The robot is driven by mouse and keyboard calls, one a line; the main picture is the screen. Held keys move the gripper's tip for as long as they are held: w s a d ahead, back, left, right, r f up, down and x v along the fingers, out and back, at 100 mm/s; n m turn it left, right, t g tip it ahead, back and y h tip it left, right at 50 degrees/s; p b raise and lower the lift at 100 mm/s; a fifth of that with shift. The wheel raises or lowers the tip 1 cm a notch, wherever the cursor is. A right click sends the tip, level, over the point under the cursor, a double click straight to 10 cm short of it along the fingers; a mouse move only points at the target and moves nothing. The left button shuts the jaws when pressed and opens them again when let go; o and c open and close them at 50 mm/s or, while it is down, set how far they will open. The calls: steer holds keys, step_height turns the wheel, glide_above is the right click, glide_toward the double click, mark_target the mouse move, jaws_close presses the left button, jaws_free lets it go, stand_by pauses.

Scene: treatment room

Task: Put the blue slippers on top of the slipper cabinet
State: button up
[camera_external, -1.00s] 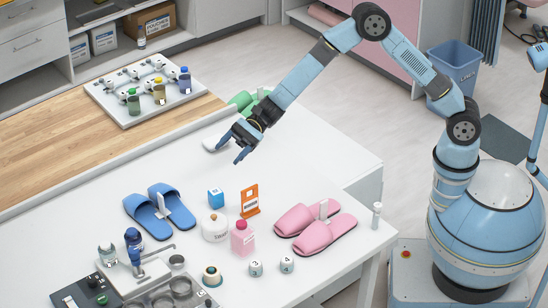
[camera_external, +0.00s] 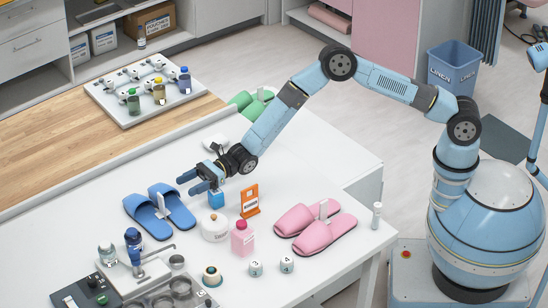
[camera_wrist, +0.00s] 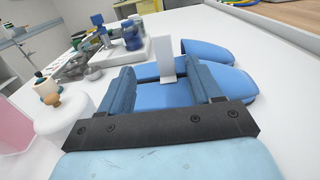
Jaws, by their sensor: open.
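The blue slippers (camera_external: 150,216) stand as a pair on the white table, with an upright white card or clip between them. In the wrist view the blue slippers (camera_wrist: 215,85) lie just ahead of my gripper, the white piece showing between the fingers. My gripper (camera_external: 188,183) is open and empty, above and to the right of the slippers' upper end in the outside view. In the wrist view the open fingers of my gripper (camera_wrist: 163,85) spread across the near slipper's image; I cannot tell whether they touch it. I cannot tell which furniture is the slipper cabinet.
A blue box (camera_external: 216,200), white jar (camera_external: 214,229), orange stand (camera_external: 250,201) and pink bottle (camera_external: 243,240) stand close by. Pink slippers (camera_external: 315,228) are to the right, green slippers (camera_external: 243,100) behind my arm. A metal tray (camera_external: 178,290) is in front.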

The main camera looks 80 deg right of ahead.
glide_above(169, 210)
steer(key=shift+a, duration=0.3)
stand_by(0.5)
steer(key=shift+c, duration=0.2)
jaws_close()
stand_by(0.4)
